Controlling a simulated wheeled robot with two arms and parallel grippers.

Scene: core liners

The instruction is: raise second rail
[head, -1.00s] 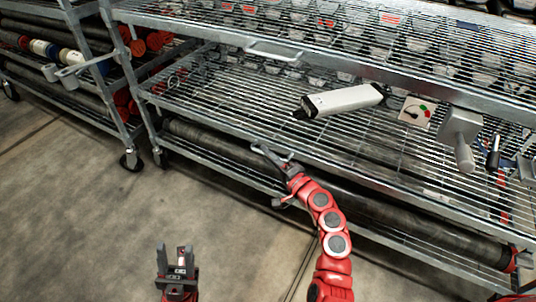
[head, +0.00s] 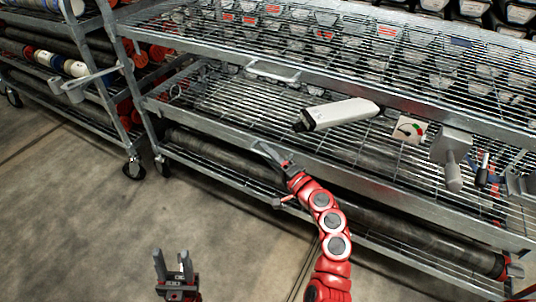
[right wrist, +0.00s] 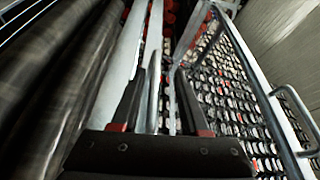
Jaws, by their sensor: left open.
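The front rail of the rack's middle shelf (head: 350,175) runs across the head view, sloping down to the right. My right gripper (head: 268,152) is at this rail, on its left part. In the right wrist view the right gripper's two dark fingers (right wrist: 160,90) stand apart, with pale metal bars showing between them. Contact with the rail cannot be made out. My left gripper (head: 173,264) is open and empty, low over the floor in front of the rack.
A pale long device (head: 340,113), a gauge (head: 409,129) and a grey bracket (head: 452,155) are along the middle shelf. Dark tubes (head: 380,218) lie on the bottom shelf. Another rack stands left. The concrete floor (head: 90,220) is clear.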

